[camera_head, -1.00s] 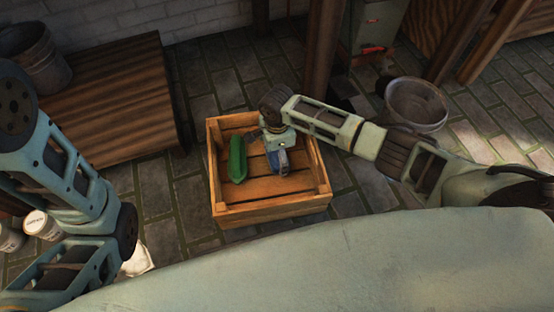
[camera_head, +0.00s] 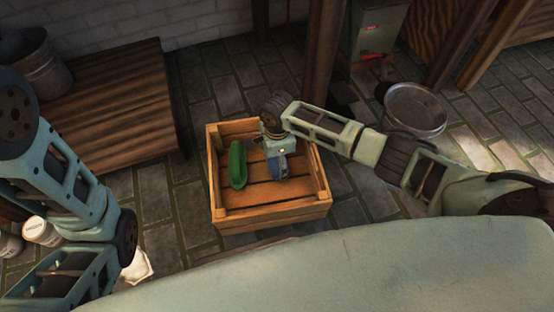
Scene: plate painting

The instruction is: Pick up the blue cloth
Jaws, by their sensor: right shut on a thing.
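My right gripper (camera_head: 277,158) reaches down into the crate from above and is shut on the blue cloth. The gripper's body hides part of the cloth, and I cannot tell whether the cloth is clear of the crate floor. My left arm shows at the left edge, but its gripper is out of view.
A low wooden platform (camera_head: 115,100) stands left of the crate. A metal bucket (camera_head: 415,110) is at the right, behind my right arm. White cans (camera_head: 40,231) stand at the lower left. Paved floor surrounds the crate.

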